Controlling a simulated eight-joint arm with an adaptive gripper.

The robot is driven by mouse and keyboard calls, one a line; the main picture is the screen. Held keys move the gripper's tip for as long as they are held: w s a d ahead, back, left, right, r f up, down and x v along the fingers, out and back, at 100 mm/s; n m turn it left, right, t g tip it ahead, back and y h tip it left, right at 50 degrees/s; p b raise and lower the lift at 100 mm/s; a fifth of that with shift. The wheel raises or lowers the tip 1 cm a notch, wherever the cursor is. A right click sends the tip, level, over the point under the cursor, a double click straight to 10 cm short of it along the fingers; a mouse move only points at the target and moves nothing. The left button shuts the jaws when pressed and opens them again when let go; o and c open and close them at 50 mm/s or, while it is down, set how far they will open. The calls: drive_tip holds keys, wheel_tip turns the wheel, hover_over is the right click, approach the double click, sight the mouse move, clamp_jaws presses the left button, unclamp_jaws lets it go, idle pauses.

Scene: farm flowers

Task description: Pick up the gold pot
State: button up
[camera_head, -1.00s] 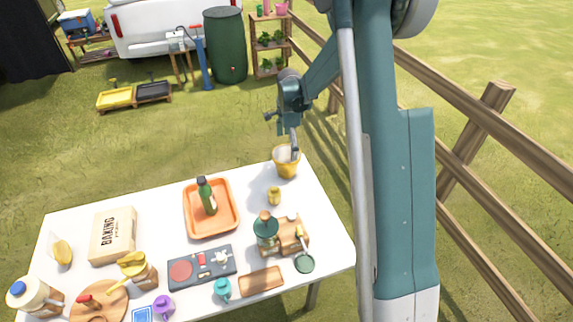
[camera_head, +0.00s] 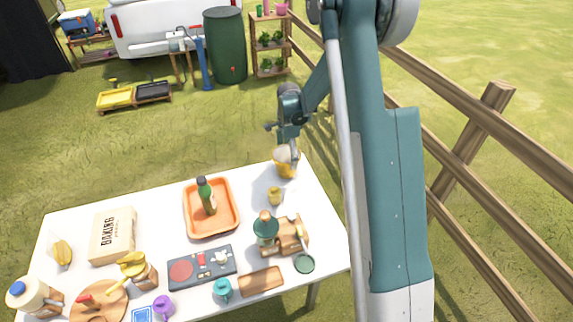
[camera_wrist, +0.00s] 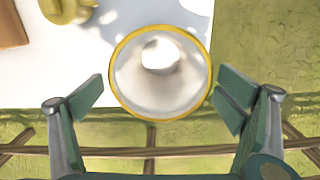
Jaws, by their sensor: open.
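The gold pot (camera_head: 287,167) stands upright at the far right corner of the white table, partly hidden by my gripper (camera_head: 288,150). In the wrist view I look down into the pot (camera_wrist: 117,86), which shows a gold rim and a pale, empty-looking inside. My gripper (camera_wrist: 160,98) is open, with one finger on each side of the pot's rim. The left finger appears slightly apart from the rim; the right finger is very close to it, and I cannot tell whether it touches.
A small gold cup (camera_head: 274,196) stands near the pot; it also shows in the wrist view (camera_wrist: 68,8). An orange tray (camera_head: 231,225) holds a green bottle (camera_head: 207,197). A wooden fence (camera_head: 465,160) runs along the right.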

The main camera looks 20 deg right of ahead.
drive_tip(key=c, duration=1.4)
drive_tip(key=shift+r, duration=0.15)
drive_tip(key=shift+r, duration=4.9)
